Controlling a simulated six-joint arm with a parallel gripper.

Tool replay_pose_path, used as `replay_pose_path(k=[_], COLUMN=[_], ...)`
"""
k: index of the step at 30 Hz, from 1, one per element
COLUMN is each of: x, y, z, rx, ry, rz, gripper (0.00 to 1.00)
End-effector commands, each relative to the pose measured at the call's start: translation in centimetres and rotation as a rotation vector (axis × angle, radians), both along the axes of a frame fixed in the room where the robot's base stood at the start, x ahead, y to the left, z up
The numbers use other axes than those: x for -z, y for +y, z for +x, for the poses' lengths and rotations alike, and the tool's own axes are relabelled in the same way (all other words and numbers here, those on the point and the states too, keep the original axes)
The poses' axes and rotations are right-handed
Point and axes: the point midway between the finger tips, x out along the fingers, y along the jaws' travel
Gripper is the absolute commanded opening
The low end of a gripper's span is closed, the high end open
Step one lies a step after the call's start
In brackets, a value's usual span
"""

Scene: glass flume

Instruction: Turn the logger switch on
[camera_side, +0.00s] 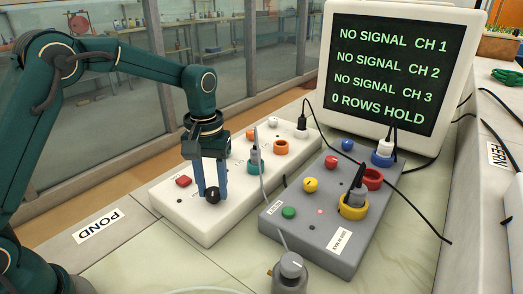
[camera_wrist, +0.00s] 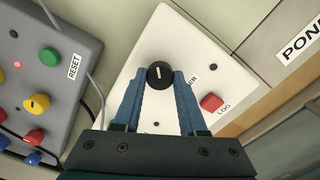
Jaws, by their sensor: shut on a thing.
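The white logger box (camera_side: 176,213) lies on the bench with a black round knob (camera_side: 212,196) at its near end. In the wrist view the knob (camera_wrist: 160,75) has a white pointer line, nearly upright in the picture. My gripper (camera_side: 211,190) reaches down from above, its two blue fingers shut on the knob, one on each side. A label beside the knob is partly hidden; only "ER" reads. A red button (camera_wrist: 211,103) marked "LOG" sits beside it on the same box.
A grey box (camera_side: 296,228) with coloured buttons and sockets stands to the right; a dark plug sits at its yellow socket (camera_side: 353,209). A screen (camera_side: 392,70) reads "NO SIGNAL" for three channels and "0 ROWS HOLD". Cables cross the bench. A grey probe (camera_side: 290,268) stands in front.

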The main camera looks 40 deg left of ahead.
Motion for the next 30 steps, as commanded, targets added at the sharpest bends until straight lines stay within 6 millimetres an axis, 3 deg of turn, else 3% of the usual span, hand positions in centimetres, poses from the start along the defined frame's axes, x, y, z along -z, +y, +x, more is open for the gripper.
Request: replay_pose_path(k=[18,30], x=[-0.17,-0.19], y=[0.01,0.0], z=[0.06,0.07], rx=[0.55,0.74], ry=[-0.004,-0.004], rz=[0.001,0.0], gripper=[0.0,0.0])
